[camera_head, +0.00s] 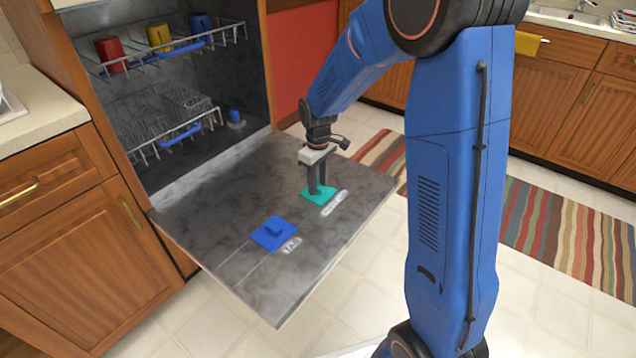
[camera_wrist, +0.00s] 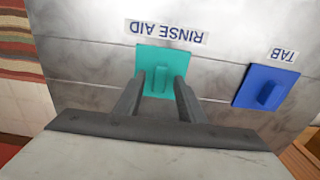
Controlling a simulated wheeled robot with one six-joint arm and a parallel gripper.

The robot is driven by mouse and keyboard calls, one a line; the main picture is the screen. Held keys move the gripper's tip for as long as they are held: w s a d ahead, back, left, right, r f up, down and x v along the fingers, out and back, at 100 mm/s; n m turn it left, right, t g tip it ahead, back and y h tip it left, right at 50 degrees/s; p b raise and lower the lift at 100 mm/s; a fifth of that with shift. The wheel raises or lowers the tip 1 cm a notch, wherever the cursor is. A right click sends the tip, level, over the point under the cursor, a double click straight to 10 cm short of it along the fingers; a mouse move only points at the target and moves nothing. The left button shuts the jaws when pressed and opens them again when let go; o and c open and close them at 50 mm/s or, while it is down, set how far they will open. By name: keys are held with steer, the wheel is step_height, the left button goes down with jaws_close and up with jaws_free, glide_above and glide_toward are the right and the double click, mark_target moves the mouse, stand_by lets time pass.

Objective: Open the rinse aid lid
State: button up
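The rinse aid lid (camera_head: 318,195) is a teal square on the inner face of the lowered dishwasher door (camera_head: 215,225). It lies flat beside its label, and in the wrist view the lid (camera_wrist: 166,62) sits under the words RINSE AID. My gripper (camera_head: 318,190) points down at the lid, with its fingertips over or at it. In the wrist view, my two fingers (camera_wrist: 160,90) stand apart on either side of the lid's middle, with a gap between them.
A blue TAB lid (camera_head: 274,233) is on the door nearby. An upper rack (camera_head: 170,55) with red, yellow and blue cups and a lower rack (camera_head: 165,125) are inside the dishwasher. A counter (camera_head: 40,110) is at left. A striped rug (camera_head: 540,230) lies at right.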

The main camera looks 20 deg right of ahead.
steer(key=shift+f, duration=0.1)
steer(key=shift+c, duration=0.6)
jaws_close()
steer(key=w+d, duration=0.1)
steer(key=d, duration=0.1)
steer(key=w+d, duration=0.3)
steer(key=d, duration=0.1)
steer(key=shift+w, duration=0.2)
steer(key=shift+o, duration=0.6)
jaws_free()
step_height(320, 180, up, 17)
steer(key=shift+r, duration=0.2)
steer(key=shift+s, duration=0.1)
